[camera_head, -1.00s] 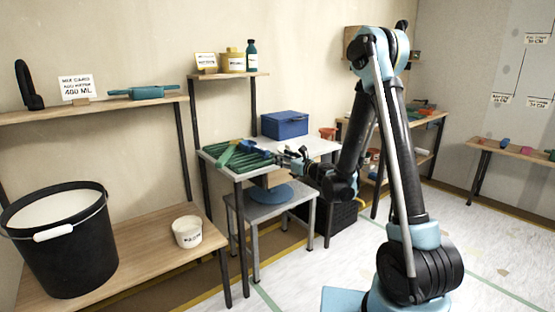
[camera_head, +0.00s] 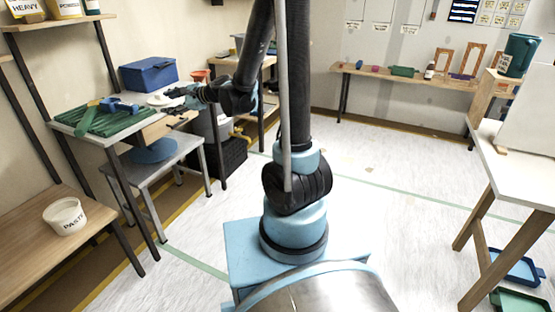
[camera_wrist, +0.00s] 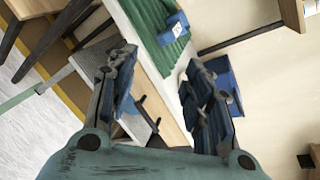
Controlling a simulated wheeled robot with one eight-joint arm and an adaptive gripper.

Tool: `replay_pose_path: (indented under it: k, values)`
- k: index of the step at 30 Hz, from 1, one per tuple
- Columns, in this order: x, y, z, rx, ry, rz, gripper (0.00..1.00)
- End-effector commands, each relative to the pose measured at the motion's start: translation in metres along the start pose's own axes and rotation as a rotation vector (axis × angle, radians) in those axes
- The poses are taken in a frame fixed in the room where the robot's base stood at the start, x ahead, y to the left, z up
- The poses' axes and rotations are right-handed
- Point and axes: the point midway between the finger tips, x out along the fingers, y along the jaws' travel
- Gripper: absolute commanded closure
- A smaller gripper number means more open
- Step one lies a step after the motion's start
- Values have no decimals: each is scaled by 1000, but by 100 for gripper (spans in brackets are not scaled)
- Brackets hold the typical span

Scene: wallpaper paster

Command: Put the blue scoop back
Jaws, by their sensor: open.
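A small blue item (camera_head: 120,105) lies on the green ribbed mat (camera_head: 108,123) on the white-topped table. It may be the blue scoop, but its shape is too small to tell. In the wrist view it looks like a blue block with a pale label (camera_wrist: 173,27). My gripper (camera_head: 178,95) is over the table's right part, to the right of the mat. In the wrist view my gripper (camera_wrist: 158,72) is open, with nothing seen between its fingers. The mat lies beyond the fingertips.
A blue box (camera_head: 148,74) stands at the back of the table, and a green strip (camera_head: 87,117) lies on the mat. A low stool (camera_head: 165,158) with a blue disc is below. A paste tub (camera_head: 65,216) stands on the left bench. The middle floor is clear.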

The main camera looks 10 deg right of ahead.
Motion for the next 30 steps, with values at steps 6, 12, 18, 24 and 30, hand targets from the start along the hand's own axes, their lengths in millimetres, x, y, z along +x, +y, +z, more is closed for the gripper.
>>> replay_pose_path:
  k: [6, 12, 18, 24, 30]
  values:
    - [-52, 18, -6, -267, 91, 113, 54]
    - [-101, 42, -17, -499, 165, 243, 54]
    - [-154, 71, -31, -708, 229, 395, 54]
    - [-209, 104, -47, -894, 277, 569, 54]
    - [-267, 141, -64, -1051, 307, 763, 54]
